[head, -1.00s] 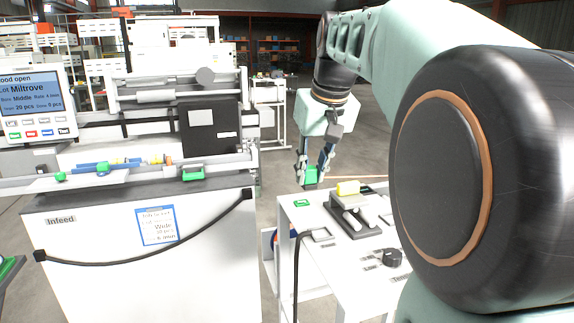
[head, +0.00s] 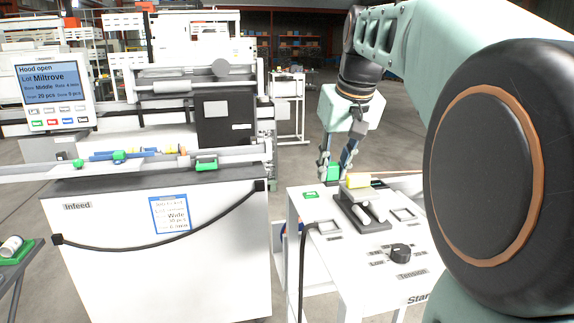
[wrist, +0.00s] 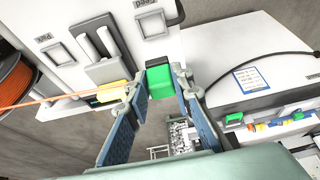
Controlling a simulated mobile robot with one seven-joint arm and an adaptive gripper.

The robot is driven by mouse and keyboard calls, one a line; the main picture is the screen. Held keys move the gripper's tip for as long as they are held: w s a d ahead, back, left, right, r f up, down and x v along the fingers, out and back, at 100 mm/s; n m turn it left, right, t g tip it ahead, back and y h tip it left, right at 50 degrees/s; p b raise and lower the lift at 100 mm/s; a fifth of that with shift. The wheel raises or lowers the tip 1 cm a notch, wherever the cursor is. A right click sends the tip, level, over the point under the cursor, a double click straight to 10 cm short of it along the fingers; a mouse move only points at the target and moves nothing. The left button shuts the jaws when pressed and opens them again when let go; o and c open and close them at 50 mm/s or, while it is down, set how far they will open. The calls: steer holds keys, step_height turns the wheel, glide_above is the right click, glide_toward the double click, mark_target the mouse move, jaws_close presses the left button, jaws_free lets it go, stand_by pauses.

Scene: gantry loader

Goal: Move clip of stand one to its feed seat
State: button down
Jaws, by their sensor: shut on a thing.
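My gripper (head: 337,172) is shut on a green clip (head: 334,173), held in the air at the far left end of the white stand (head: 300,222). In the wrist view the green clip (wrist: 160,82) sits between the two fingertips (wrist: 162,86). An orange line (wrist: 60,99) runs from near the fingers to an orange spool (wrist: 14,82) at the left edge.
A white-framed recess (head: 403,214) and a black Tension knob (head: 400,252) are on the stand top. Left of it stands the white Infeed cabinet (head: 120,240), with a green block (head: 206,162) on its rail and a drooping black cable. A screen (head: 54,85) reads "Hood open".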

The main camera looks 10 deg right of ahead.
steer(key=shift+f+b, duration=4.3)
steer(key=shift+f, duration=1.1)
steer(key=c, duration=1.6)
jaws_free()
steer(key=v, duration=1.2)
steer(key=shift+a, duration=0.1)
